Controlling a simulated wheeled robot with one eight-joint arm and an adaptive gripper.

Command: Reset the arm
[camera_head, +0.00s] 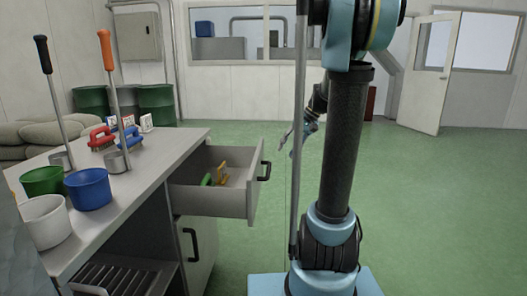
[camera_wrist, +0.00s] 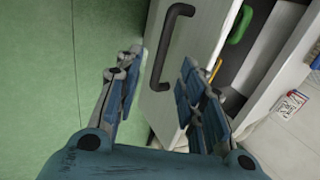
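My gripper (camera_wrist: 160,60) is open and empty, its two fingers well apart in the wrist view. In the head view my gripper (camera_head: 303,137) hangs in the air to the right of the open drawer, partly hidden by my arm. The dark drawer handle (camera_wrist: 163,72) shows beyond and between the fingers in the wrist view. In the head view the handle (camera_head: 266,171) is on the drawer front, apart from my gripper. My arm is raised, with the forearm reaching away behind the upright link.
The open drawer (camera_head: 210,205) holds a green item (camera_head: 207,179) and a yellow item (camera_head: 222,173). The counter (camera_head: 150,175) carries green, white and blue buckets, brushes and long-handled tools. Green floor (camera_head: 430,190) is clear to the right, towards an open door (camera_head: 428,75).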

